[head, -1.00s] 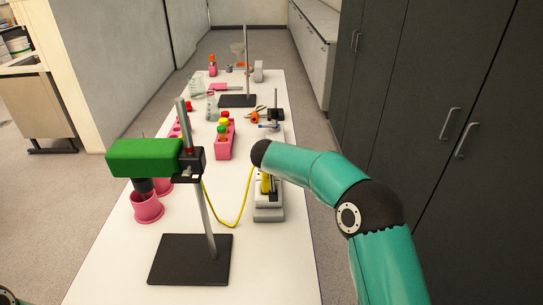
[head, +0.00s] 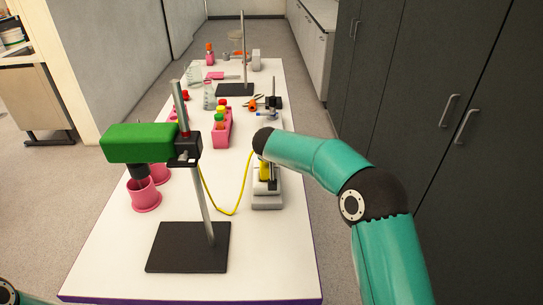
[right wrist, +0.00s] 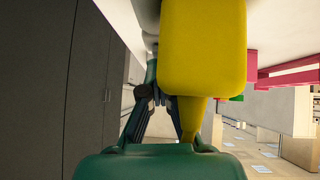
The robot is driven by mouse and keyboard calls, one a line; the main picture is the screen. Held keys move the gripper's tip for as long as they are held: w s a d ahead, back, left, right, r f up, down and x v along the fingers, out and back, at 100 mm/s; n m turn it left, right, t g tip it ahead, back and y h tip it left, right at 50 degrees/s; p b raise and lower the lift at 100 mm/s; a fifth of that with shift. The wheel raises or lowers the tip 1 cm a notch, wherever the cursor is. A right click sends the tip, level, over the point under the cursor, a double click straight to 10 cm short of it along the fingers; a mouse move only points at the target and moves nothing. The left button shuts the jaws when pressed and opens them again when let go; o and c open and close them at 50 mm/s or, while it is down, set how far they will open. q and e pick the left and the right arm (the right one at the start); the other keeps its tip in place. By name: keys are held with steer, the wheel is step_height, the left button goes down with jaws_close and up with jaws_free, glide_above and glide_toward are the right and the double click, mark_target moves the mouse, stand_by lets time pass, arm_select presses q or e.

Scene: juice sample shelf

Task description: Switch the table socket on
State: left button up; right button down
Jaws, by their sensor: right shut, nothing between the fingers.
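The table socket (head: 267,202) is a pale grey-white block on the right side of the white table. A yellow plug (head: 264,172) stands in it, with a yellow cord looping off to the left. My right arm's dark end is just above and behind the plug in the head view and hides the gripper and part of the socket. In the right wrist view my right gripper (right wrist: 152,88) is shut and empty, its fingers beside the large yellow plug (right wrist: 203,50). The socket's switch cannot be made out. My left gripper is out of view.
A stand with a black base (head: 188,247) and a green clamped device (head: 137,143) is left of the socket. Dark cabinets (head: 440,120) line the right. The table front right is clear.

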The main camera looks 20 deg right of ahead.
steer(key=shift+w+a+r, duration=0.1)
steer(key=shift+w+a, duration=0.1)
steer(key=shift+a, duration=0.6)
steer(key=shift+d+r, duration=0.15)
steer(key=shift+r, duration=0.35)
steer(key=r, duration=0.1)
steer(key=p, duration=0.1)
steer(key=r, duration=0.1)
steer(key=shift+d+r, duration=0.25)
steer(key=shift+r, duration=0.1)
steer(key=b+v, duration=0.1)
steer(key=v, duration=0.2)
steer(key=b+v, duration=0.1)
steer(key=v, duration=0.2)
steer(key=d+b+v, duration=0.1)
steer(key=v, duration=0.2)
steer(key=shift+s+d, duration=0.1)
steer(key=shift+s, duration=0.1)
steer(key=shift+s+r, duration=0.4)
steer(key=shift+s, duration=0.05)
steer(key=shift+f, duration=0.1)
